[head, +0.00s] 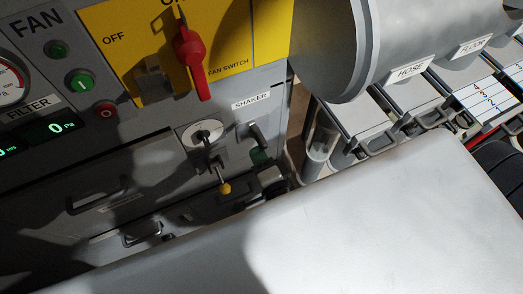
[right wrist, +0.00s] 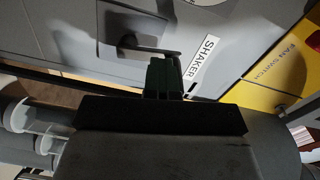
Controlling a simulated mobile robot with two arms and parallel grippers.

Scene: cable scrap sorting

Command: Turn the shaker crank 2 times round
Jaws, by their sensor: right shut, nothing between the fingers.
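The shaker crank has a round pale hub (head: 203,133) on the grey cabinet front, below and left of the SHAKER label (head: 251,101). Its dark arm slants down to a yellow knob (head: 225,188). My right gripper (head: 261,155), with dark green fingers, is to the right of the knob and apart from it. The fingers (right wrist: 163,72) are shut and empty in the right wrist view, close to a dark bar (right wrist: 150,49) on the panel; I cannot tell if they touch it. The yellow knob cannot be made out in that view. My left gripper is not in view.
The yellow fan switch panel (head: 123,44) with its red handle (head: 190,58) is above the crank. A drawer handle (head: 97,195) sticks out at lower left. A large grey hose pipe (head: 400,35) and a clear container (head: 320,140) stand to the right.

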